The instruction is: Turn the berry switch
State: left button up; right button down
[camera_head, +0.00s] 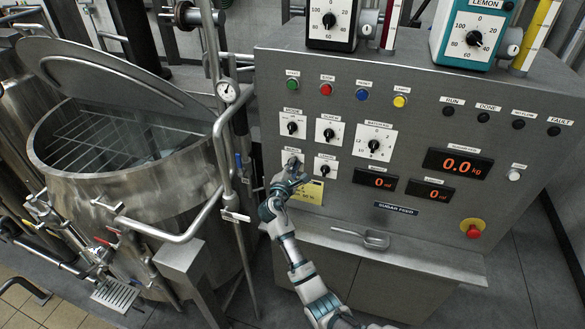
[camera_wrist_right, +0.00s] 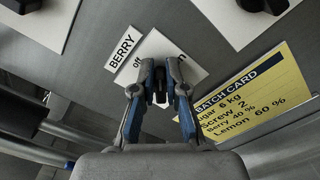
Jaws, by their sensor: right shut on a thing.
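The berry switch (camera_head: 291,156) is on a small white plate low on the left of the grey control panel. In the right wrist view its plate (camera_wrist_right: 157,47) carries the label BERRY and the word "off"; the other word is partly covered. My right gripper (camera_head: 292,178) is at this switch. In the wrist view the gripper (camera_wrist_right: 160,82) is shut on the dark switch knob, which is mostly hidden between the fingers, so its setting cannot be read. My left gripper is not in view.
The yellow batch card (camera_wrist_right: 250,97) is right beside the gripper. The lemon switch (camera_head: 325,167) and other dials sit close by. A red emergency button (camera_head: 473,229) is at lower right. The open mixer (camera_head: 130,170) stands left.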

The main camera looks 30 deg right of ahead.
jog(key=m+b, duration=0.1)
jog(key=m, duration=0.1)
jog(key=m+b, duration=0.2)
jog(key=m, duration=0.1)
jog(key=f+m+b, duration=0.1)
jog(key=m+b, duration=0.1)
jog(key=m, duration=0.1)
jog(key=shift+s+d, duration=0.1)
jog(key=shift+b, duration=0.3)
dwell(0.3)
jog(key=c, duration=1.2)
grip_release()
jog(key=shift+f, duration=0.1)
jog(key=shift+w+d+f, duration=0.1)
jog(key=shift+w+f, duration=0.05)
jog(key=shift+w, duration=0.1)
jog(key=v, duration=1.2)
